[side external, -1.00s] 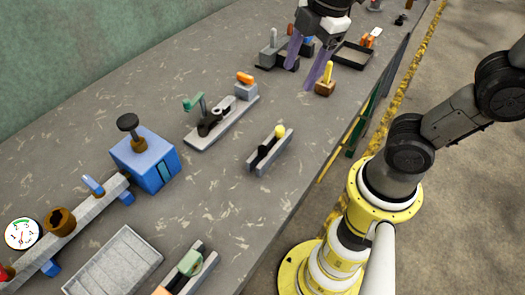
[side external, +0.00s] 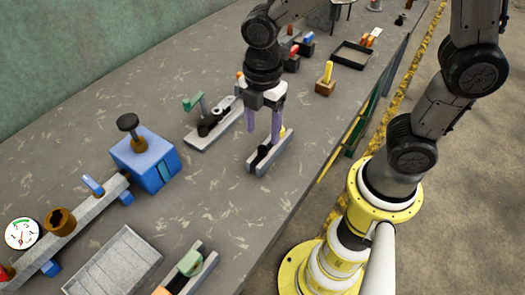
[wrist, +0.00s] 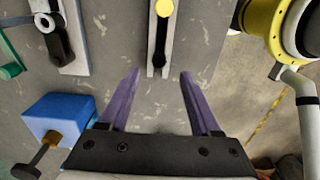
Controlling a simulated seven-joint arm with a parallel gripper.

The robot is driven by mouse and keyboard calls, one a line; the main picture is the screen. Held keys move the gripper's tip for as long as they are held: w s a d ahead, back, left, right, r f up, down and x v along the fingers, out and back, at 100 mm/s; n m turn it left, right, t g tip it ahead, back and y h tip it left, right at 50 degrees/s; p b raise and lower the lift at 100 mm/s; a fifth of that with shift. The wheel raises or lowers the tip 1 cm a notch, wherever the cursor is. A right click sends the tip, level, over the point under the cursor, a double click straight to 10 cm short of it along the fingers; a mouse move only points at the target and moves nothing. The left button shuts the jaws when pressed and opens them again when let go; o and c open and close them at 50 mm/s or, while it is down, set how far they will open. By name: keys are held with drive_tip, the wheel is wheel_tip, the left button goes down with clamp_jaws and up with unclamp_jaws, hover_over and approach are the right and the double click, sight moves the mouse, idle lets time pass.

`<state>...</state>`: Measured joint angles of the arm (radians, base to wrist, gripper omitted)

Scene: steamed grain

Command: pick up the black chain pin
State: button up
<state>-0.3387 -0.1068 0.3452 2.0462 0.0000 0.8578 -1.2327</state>
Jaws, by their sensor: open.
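The black chain pin (side external: 261,154), a black bar with a yellow knob (wrist: 163,8) at one end, lies in a narrow grey channel holder (side external: 279,158). In the wrist view the black bar (wrist: 160,38) stands upright in the picture at top centre. My gripper (side external: 263,137) is open and empty, with purple fingers pointing down over the holder in the side view. In the wrist view the pin lies beyond the fingertips (wrist: 159,74), roughly in line with the gap between them. The fingers partly hide the yellow knob in the side view.
A blue box with a black knob (side external: 146,160) is further left. A wooden block with a yellow peg (side external: 326,82) and a black tray (side external: 354,55) are behind. Bare bench surrounds the holder's front.

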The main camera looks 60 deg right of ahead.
sight(263, 148)
drive_tip(key=shift+w+f, duration=0.1)
drive_tip(key=shift+f, duration=2.65)
clamp_jaws()
